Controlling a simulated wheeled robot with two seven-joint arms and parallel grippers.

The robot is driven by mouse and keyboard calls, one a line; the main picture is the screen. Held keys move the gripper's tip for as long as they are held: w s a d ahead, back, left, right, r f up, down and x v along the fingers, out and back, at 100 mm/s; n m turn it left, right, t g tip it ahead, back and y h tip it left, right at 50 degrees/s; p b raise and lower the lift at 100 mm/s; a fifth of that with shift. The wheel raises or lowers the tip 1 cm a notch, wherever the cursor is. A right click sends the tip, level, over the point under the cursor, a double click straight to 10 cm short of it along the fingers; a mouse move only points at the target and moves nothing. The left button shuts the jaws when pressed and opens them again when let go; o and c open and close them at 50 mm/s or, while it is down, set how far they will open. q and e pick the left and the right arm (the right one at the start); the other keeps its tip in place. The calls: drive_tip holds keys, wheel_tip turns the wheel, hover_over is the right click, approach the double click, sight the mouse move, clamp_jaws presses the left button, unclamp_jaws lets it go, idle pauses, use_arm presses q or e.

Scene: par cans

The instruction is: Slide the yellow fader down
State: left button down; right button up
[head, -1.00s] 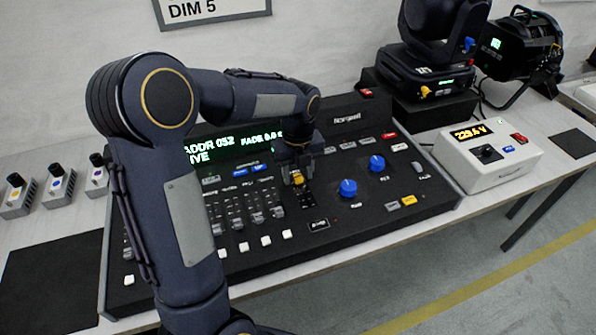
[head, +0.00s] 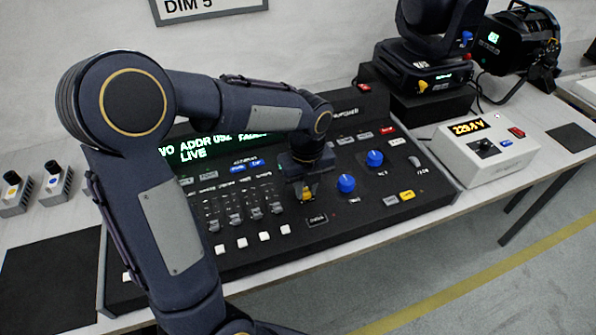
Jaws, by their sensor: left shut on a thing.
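The yellow fader (head: 306,194) sits on the black lighting console (head: 345,227), right of a row of grey faders (head: 234,217). My left gripper (head: 305,190) comes down from above and is shut on the yellow fader, low in its slot near a small framed label. The gripper and wrist hide the upper part of the slot. My right gripper is not in view.
Two blue knobs (head: 346,184) stand right of the gripper, and white buttons (head: 264,236) lie in front of the grey faders. A white power box (head: 485,152) and a black moving-head light (head: 425,65) stand at the right.

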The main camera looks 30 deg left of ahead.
sight(308, 203)
use_arm(q)
drive_tip(key=shift+s+d, duration=0.55)
drive_tip(key=shift+d, duration=0.15)
drive_tip(key=c, duration=1.3)
unclamp_jaws()
drive_tip(key=shift+r, duration=0.1)
wheel_tip(308, 203, up, 8)
drive_tip(key=shift+f+p, duration=0.15)
drive_tip(key=shift+p, duration=0.4)
